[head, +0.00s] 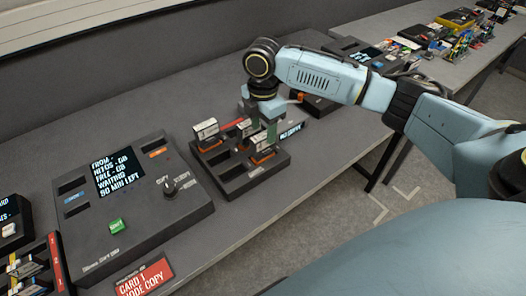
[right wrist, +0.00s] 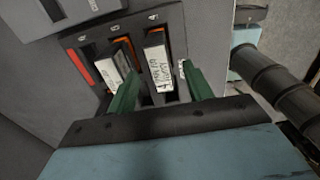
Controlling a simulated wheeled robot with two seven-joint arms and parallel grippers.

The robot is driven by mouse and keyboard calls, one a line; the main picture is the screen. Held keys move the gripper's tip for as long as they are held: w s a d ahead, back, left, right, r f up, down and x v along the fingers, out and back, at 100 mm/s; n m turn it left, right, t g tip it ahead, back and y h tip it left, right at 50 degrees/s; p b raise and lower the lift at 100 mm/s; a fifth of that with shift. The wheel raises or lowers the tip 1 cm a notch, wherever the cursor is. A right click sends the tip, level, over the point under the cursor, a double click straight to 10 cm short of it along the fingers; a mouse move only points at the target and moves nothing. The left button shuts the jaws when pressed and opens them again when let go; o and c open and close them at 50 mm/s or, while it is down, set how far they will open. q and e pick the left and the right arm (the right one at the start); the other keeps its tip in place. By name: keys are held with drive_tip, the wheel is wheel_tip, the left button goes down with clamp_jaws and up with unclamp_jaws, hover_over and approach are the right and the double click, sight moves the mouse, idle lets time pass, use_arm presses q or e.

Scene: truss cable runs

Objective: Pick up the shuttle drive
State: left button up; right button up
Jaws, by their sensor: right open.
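A dark slotted rack (head: 240,178) on the bench holds several small drives with white labels and orange parts. One labelled drive stands upright at its left (head: 206,129), another at its front right (head: 263,146). The label print is too small to tell which is the shuttle drive. My right gripper (head: 260,122) is low over the rack's right part, fingers down. In the right wrist view its two green fingers (right wrist: 160,88) are open, with a labelled drive (right wrist: 158,68) between them, apart from both. Another drive (right wrist: 111,70) stands just left of the left finger. My left gripper is not in view.
A copy station (head: 135,215) with a lit screen, knob and green button stands left of the rack. A red sign (head: 145,277) is at the bench's front edge. More dark units (head: 365,52) stand behind my right arm. Bare bench lies behind the rack.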

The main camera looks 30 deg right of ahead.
sight(263, 135)
drive_tip(key=shift+f+b, duration=0.45)
drive_tip(key=shift+f, duration=2.6)
drive_tip(key=shift+r, duration=0.1)
clamp_jaws()
